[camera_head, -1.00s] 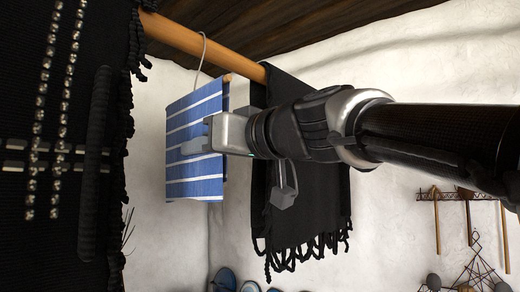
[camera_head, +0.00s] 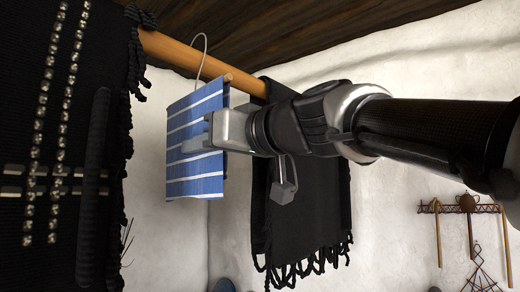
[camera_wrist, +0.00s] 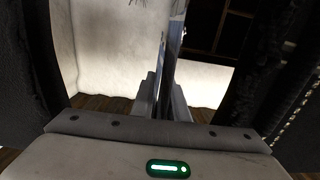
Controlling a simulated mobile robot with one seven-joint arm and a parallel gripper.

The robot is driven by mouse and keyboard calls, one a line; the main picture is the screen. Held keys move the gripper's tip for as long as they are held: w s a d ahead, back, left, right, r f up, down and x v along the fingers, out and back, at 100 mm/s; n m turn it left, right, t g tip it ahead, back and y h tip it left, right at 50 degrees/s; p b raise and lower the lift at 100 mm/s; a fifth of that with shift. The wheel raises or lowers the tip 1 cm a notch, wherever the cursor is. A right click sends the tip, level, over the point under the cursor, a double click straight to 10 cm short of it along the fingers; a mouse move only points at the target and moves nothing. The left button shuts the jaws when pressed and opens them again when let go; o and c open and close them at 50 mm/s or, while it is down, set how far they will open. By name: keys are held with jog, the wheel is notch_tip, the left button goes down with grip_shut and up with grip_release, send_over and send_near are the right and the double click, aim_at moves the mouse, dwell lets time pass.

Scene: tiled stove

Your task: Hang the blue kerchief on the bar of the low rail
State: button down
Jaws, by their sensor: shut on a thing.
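The blue kerchief (camera_head: 196,172) has white stripes and hangs flat from a thin wooden rod (camera_head: 229,78) with a wire hook (camera_head: 203,52). My gripper (camera_head: 192,145) reaches in from the right in the head view and is shut on the kerchief. A wooden bar (camera_head: 172,52) runs behind the kerchief from upper left to right. Whether the hook touches the bar is unclear.
A black studded cloth (camera_head: 60,150) fills the left side, close to the kerchief. A black fringed cloth (camera_head: 318,215) hangs from the bar behind my gripper. A small wall rack (camera_head: 462,206) is at the lower right. Pale wall is open between them.

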jog(key=shift+s+d, duration=0.1)
jog(key=shift+r+b+v, duration=0.2)
jog(key=shift+b+v, duration=1.25)
jog(key=shift+v, duration=1.95)
jog(key=s+d+f+b, duration=0.1)
jog(key=s+d+b, duration=0.2)
jog(key=d, duration=0.1)
jog(key=shift+s+d+f+b, duration=0.25)
jog(key=shift+s+f+b, duration=0.05)
jog(key=shift+s+f, duration=0.1)
